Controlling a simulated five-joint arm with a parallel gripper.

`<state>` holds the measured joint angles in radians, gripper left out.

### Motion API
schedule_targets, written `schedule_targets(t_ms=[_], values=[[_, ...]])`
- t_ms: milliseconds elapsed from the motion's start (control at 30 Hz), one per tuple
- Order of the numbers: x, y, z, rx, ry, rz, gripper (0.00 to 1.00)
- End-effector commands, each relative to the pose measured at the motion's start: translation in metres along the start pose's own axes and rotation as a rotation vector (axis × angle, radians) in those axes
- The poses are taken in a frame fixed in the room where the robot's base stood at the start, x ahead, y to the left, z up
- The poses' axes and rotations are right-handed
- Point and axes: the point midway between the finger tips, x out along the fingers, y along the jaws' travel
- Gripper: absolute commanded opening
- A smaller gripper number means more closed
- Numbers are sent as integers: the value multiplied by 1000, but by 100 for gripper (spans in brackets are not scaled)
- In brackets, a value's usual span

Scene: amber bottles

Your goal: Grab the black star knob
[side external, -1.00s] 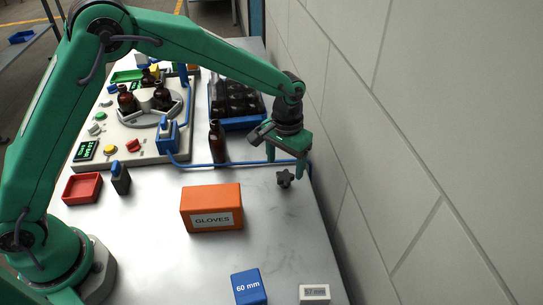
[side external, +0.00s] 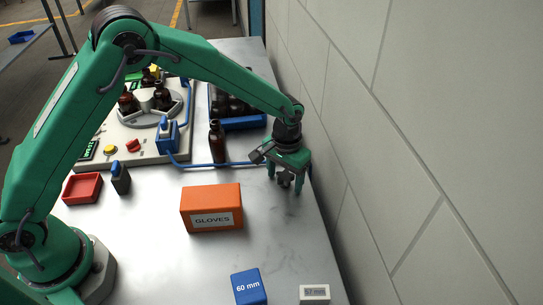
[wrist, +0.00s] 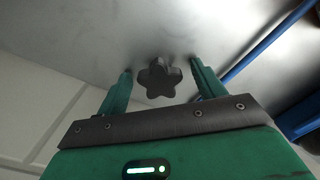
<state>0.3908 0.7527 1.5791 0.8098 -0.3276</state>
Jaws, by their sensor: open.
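The black star knob (wrist: 158,78) lies on the metal table top. In the wrist view it sits between the two green fingers of my gripper (wrist: 161,80), with a visible gap to each finger. In the side view my gripper (side external: 284,188) is low over the table near its right edge, fingers pointing down. The knob (side external: 285,180) shows there as a dark shape between the fingers, partly hidden. My gripper is open and holds nothing.
An orange GLOVES box (side external: 212,207) stands to the left of my gripper. An amber bottle (side external: 217,143) stands behind it, near a blue hose (side external: 240,163) and a blue crate (side external: 245,123). A wall (side external: 430,150) rises close on the right. Blue (side external: 248,287) and white (side external: 314,293) blocks are in front.

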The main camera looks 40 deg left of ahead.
Motion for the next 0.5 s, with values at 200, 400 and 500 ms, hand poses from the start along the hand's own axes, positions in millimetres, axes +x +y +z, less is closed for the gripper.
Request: schedule_targets(t_ms=[200,400,500], values=[[0,0,0,0,0,0,51],[0,0,0,0,0,0,21],[0,0,0,0,0,0,21]])
